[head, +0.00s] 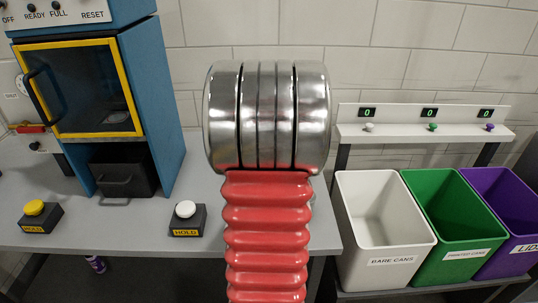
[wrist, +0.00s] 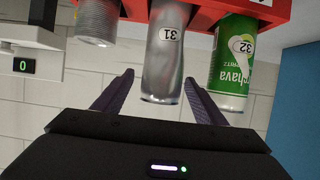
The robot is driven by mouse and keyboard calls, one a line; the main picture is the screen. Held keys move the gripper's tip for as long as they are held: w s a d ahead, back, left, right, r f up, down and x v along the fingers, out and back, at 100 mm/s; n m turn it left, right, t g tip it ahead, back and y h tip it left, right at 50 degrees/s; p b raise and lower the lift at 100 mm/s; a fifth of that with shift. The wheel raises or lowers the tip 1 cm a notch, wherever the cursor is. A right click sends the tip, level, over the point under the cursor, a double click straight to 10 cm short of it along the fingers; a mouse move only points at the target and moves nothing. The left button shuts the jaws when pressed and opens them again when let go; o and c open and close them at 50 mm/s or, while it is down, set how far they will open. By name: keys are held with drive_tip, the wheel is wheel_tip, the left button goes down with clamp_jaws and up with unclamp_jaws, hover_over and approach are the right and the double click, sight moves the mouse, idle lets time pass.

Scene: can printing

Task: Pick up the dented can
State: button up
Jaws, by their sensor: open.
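In the wrist view, a bare silver can (wrist: 164,60) with a tag reading 31 is at the top centre, its outline uneven as if dented. It sits at a red rack (wrist: 135,8). My gripper (wrist: 160,88) is open and empty, with one dark finger on each side of this can's end in the picture. I cannot tell how deep the can sits between the fingers. In the head view my gripper and these cans do not show.
A green printed can (wrist: 232,70), tagged 32, is close right of the silver can; a ridged grey can (wrist: 97,22) is to its left. The head view shows a blue cabinet (head: 160,110), two HOLD buttons, and white (head: 415,250), green (head: 440,225) and purple (head: 500,215) bins.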

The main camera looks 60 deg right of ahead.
idle(0.3)
drive_tip(key=c, duration=1.4)
